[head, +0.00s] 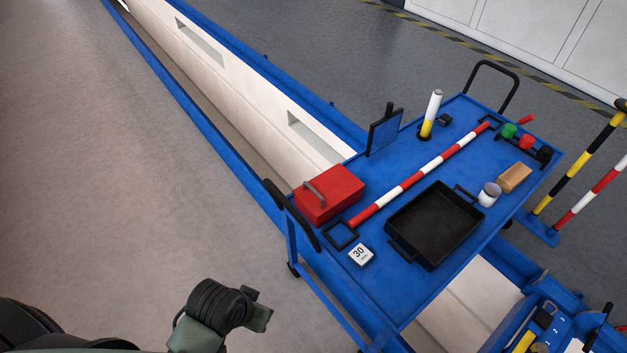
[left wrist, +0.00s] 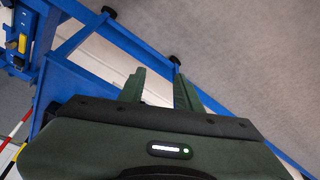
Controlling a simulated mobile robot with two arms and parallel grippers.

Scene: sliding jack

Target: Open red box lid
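The red box (head: 338,196) sits on the blue cart's near left corner in the head view. Its lid looks shut, with a grey handle (head: 314,194) on it. My left gripper (left wrist: 159,76) shows in the left wrist view with its two green fingers apart and nothing between them. The red box is not seen in that view. In the head view a green and black part of my arm is at the bottom, well apart from the box; the fingers cannot be made out there. My right gripper is not in view.
The blue cart (head: 375,308) also holds a black tray (head: 436,225), a red-white bar (head: 421,174), a white "30" block (head: 360,254) and a dark upright panel (head: 384,132). A black cart handle (head: 290,214) stands beside the box. The floor at left is clear.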

